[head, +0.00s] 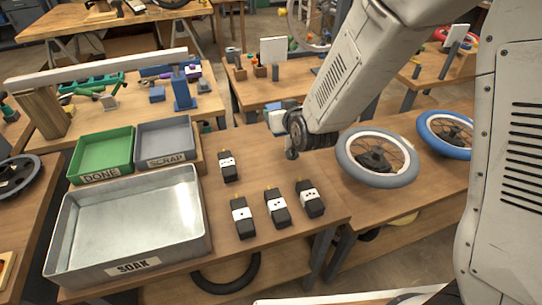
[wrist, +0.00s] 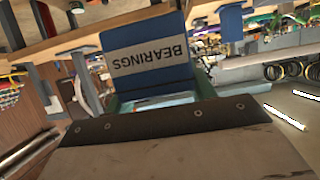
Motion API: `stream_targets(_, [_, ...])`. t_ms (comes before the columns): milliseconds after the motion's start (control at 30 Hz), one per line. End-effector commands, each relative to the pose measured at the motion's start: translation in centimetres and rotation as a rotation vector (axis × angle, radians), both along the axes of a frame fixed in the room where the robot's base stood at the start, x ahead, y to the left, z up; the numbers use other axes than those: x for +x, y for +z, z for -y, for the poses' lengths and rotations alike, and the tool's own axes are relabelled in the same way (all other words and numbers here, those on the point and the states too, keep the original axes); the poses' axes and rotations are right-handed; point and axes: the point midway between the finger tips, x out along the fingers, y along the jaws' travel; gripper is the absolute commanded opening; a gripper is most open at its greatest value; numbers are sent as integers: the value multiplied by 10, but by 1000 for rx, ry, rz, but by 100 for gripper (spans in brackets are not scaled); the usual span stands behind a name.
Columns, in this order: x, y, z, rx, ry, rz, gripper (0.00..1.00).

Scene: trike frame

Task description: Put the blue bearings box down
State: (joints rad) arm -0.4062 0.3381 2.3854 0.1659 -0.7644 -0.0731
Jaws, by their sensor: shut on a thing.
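The blue bearings box (wrist: 147,42) fills the upper middle of the wrist view, with its pale BEARINGS label upside down. My gripper (wrist: 158,95) is shut on it, with greenish fingers at both sides of its near end. In the head view my gripper (head: 286,128) is above the middle bench, near its far right side. A small part of the blue and white box (head: 283,107) shows beside it there. The arm hides the rest. I cannot tell the exact gap between the box and the wood below.
Bare wood shows behind the bottles.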

Motion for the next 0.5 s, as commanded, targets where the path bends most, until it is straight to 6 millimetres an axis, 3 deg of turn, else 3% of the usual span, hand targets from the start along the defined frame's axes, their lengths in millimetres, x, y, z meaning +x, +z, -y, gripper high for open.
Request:
stream_targets(33, [0,-16,3,-3,-3,-6,21])
stream_targets(300, [0,-83,5,-2,-6,-6,21])
stream_targets(500, [1,-116,4,0,-4,-2,21])
